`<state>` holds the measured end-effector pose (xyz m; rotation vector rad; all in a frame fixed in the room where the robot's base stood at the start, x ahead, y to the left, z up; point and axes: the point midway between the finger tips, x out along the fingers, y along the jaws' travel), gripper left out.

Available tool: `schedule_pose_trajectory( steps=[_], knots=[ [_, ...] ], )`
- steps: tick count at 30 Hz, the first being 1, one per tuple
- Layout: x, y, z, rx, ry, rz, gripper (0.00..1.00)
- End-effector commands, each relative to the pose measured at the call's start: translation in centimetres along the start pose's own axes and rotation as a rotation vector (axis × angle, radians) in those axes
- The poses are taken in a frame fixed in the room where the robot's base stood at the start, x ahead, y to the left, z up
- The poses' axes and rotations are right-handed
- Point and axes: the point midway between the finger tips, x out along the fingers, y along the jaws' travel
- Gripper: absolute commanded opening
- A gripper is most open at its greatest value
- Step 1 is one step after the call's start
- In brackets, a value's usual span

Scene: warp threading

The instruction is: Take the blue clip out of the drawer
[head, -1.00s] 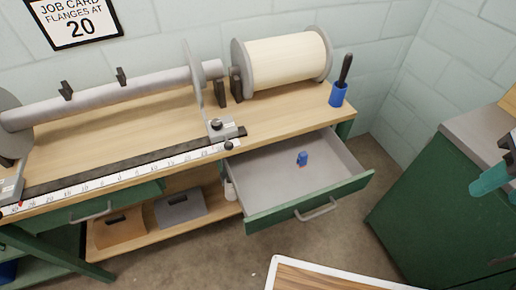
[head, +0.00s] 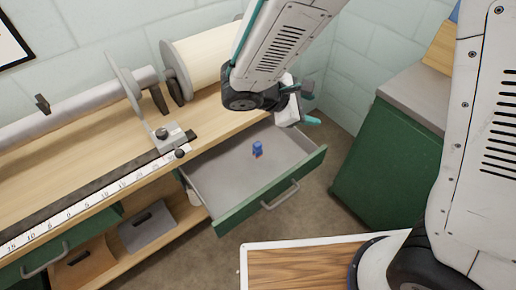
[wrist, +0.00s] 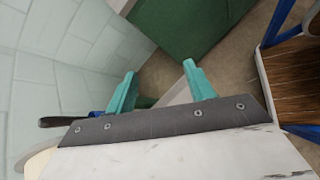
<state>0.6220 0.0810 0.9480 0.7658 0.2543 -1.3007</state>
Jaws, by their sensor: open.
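The small blue clip (head: 257,148) stands on the grey floor of the open drawer (head: 216,186), near its middle, in the head view. The drawer is pulled out from under the wooden bench and has a green front with a grey handle. My gripper (head: 312,108) is above the drawer's right rear corner, to the right of the clip and higher. In the wrist view my gripper (wrist: 160,88) shows two teal fingers spread apart with nothing between them. The clip is not visible in the wrist view.
A green cabinet (head: 385,150) with a grey top stands to the right. A cream roll (head: 205,55) and a flange stand on the bench (head: 110,150) left of my arm. A blue holder with a dark handle (wrist: 70,120) shows near my gripper in the wrist view.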

Motion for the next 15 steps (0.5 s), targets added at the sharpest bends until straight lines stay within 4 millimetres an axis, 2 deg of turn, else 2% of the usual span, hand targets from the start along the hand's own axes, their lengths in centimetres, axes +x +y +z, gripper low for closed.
schedule_pose_trajectory(
  steps=[1,3,9,12,15],
  knots=[
    [-0.2,-0.1,-3.0,-0.097,-0.016,0.067,0.53],
    [-0.6,-0.3,-6.8,-0.22,-0.032,0.165,0.53],
    [-1.6,-2.5,-16.8,-0.534,-0.064,0.419,0.53],
    [-1.9,-3.9,-20.3,-0.643,-0.073,0.51,0.53],
    [-2.1,-5.0,-22.5,-0.713,-0.077,0.57,0.53]
  ],
)
